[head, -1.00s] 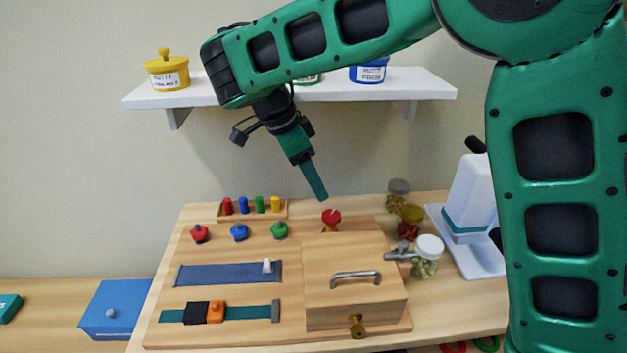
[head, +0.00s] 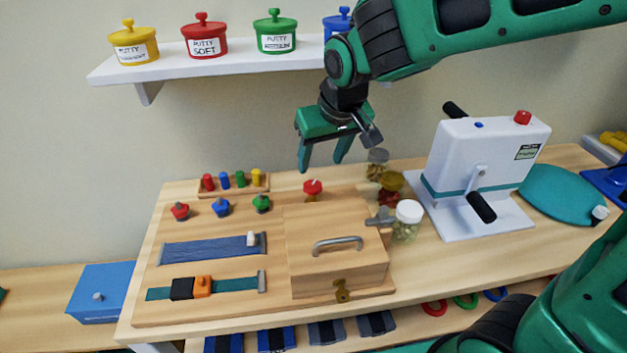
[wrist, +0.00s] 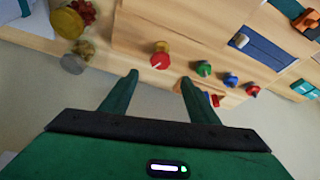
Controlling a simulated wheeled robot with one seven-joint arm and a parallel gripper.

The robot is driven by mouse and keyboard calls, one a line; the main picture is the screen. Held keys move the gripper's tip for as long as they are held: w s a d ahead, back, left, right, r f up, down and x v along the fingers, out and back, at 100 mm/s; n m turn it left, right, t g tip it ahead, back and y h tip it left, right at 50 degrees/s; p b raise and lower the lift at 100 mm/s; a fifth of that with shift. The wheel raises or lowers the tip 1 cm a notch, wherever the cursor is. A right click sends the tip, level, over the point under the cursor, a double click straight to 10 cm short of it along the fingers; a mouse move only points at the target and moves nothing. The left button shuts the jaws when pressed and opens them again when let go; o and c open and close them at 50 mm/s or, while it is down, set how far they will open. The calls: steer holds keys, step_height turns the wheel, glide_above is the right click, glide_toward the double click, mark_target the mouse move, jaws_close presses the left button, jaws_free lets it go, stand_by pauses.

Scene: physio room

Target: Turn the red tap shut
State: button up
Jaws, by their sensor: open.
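The red tap (head: 313,187) stands at the back edge of the wooden board, behind the box with the metal handle. It has a round red knob with a pale pointer line on a brass-coloured base. In the wrist view the red tap (wrist: 160,58) lies beyond my fingertips, a little above the gap between them. My gripper (head: 319,168) is open and empty, above and behind the tap, with its fingers pointing down. In the wrist view my gripper (wrist: 158,78) shows both fingers apart with nothing between them.
Red (head: 180,211), blue (head: 221,207) and green (head: 262,203) knobs sit left of the tap. A peg rack (head: 236,190) stands behind them. Jars (head: 408,222) and a white crank machine (head: 480,160) stand right. The wooden box (head: 335,272) is in front; the shelf (head: 200,66) hangs above.

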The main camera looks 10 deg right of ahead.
mark_target(313, 184)
steer(key=x, duration=1)
steer(key=shift+w+f, duration=0.1)
steer(key=shift+f, duration=0.15)
steer(key=c, duration=1)
